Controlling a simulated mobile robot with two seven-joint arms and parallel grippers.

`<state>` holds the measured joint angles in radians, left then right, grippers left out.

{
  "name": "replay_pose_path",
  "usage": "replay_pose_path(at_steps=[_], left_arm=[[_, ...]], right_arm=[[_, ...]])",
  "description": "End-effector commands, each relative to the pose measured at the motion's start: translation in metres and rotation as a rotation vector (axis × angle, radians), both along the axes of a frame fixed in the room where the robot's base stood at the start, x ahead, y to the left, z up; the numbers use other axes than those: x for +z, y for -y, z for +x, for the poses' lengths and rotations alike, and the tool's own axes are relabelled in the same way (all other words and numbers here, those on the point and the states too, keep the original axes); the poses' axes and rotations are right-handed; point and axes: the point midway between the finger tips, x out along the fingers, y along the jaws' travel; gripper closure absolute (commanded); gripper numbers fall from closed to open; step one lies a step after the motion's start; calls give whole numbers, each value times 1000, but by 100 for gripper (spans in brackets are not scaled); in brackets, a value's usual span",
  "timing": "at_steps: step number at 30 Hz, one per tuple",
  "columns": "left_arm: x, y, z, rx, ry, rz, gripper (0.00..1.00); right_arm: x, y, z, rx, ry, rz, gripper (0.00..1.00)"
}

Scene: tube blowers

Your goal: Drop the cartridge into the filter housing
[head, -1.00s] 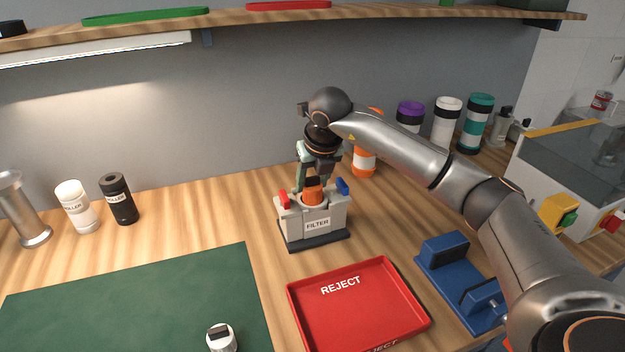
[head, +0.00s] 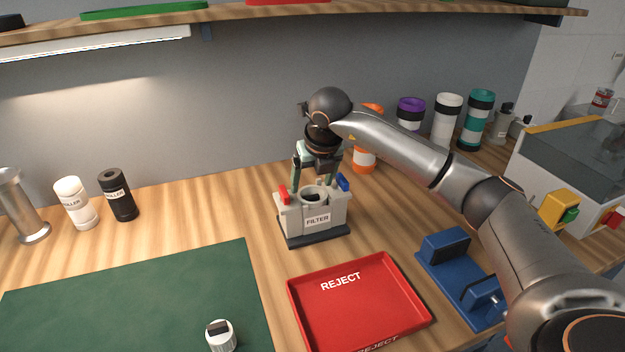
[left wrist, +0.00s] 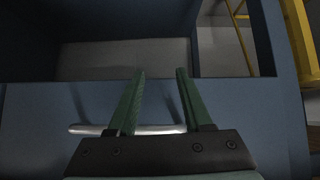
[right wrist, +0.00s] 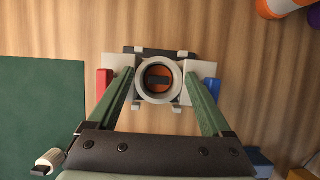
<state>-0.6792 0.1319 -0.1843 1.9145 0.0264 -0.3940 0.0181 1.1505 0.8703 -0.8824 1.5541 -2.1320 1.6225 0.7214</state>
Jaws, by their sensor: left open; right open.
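The grey filter housing (head: 316,219), labelled FILTER, stands upright on the wooden bench on a dark base, with a red tab on its left and a blue tab on its right. The orange cartridge (right wrist: 158,71) lies down inside its round opening, as the right wrist view shows; the head view shows only a dark opening. My right gripper (head: 314,180) is open and empty just above the housing, its fingers on either side of the opening. My left gripper (left wrist: 160,70) is open and empty in the left wrist view, away from the housing.
A red REJECT tray (head: 358,302) lies in front of the housing, with a blue fixture (head: 462,279) to its right. A green mat (head: 130,310) lies at the left. Several bottles (head: 446,122) stand behind my right arm. A shelf (head: 300,22) runs above.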

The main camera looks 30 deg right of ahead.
Motion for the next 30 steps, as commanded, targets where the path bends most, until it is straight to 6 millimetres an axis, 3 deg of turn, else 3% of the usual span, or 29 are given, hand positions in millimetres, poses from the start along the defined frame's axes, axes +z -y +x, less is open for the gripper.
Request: replay_pose_path(at_steps=[4,18,24,30], left_arm=[[13,0,0,0,-1,0,50],[5,0,0,0,0,0,50],[5,0,0,0,0,0,50],[5,0,0,0,0,0,50]], right_arm=[[17,0,0,0,2,0,17],[104,-9,-36,2,4,0,17],[120,-11,-43,0,1,1,17],[123,-11,-45,0,-1,0,17]])
